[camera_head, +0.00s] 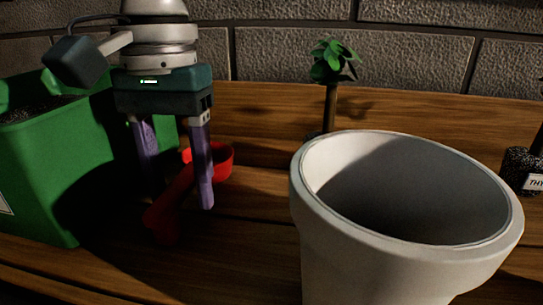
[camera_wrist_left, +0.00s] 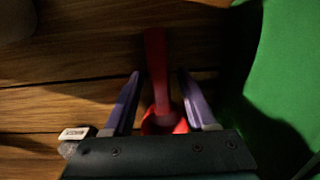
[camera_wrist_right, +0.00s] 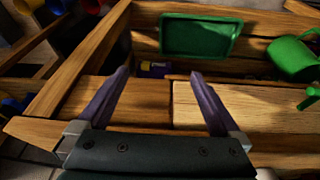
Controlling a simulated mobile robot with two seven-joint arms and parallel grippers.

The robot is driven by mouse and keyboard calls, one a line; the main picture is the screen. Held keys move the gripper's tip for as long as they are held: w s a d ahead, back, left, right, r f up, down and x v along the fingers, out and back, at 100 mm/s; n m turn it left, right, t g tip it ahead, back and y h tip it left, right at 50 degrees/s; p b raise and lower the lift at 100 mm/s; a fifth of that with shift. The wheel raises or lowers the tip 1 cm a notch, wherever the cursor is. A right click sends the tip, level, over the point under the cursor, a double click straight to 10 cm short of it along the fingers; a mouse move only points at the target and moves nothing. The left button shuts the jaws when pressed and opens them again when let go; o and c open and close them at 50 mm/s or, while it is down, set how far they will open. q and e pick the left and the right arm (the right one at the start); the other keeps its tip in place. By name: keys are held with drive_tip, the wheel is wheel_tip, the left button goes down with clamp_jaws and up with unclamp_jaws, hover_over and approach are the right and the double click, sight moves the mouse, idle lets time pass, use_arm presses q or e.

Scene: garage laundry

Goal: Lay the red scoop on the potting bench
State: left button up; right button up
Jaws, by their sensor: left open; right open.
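The red scoop (camera_head: 222,161) lies on the wooden potting bench (camera_head: 255,215) between the green container and the white pot in the head view. Its handle points toward the front. My left gripper (camera_head: 178,200) is open above the scoop, with a purple finger on each side of it. In the left wrist view the scoop (camera_wrist_left: 157,75) shows between the two spread fingers, and neither finger clearly touches it. My right gripper (camera_wrist_right: 160,95) is open and empty in the right wrist view, over a wooden slatted surface. It is not in the head view.
A green container (camera_head: 70,165) with dark soil stands left of the scoop. A large white pot (camera_head: 345,250) stands at the right front, with a small plant (camera_head: 331,75) behind it. A green tray (camera_wrist_right: 200,35) and green watering can (camera_wrist_right: 293,58) show in the right wrist view.

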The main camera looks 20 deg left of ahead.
sight(182, 179)
use_arm(q)
wheel_tip(182, 179, up, 12)
drive_tip(key=p, duration=0.2)
drive_tip(key=shift+w, duration=0.25)
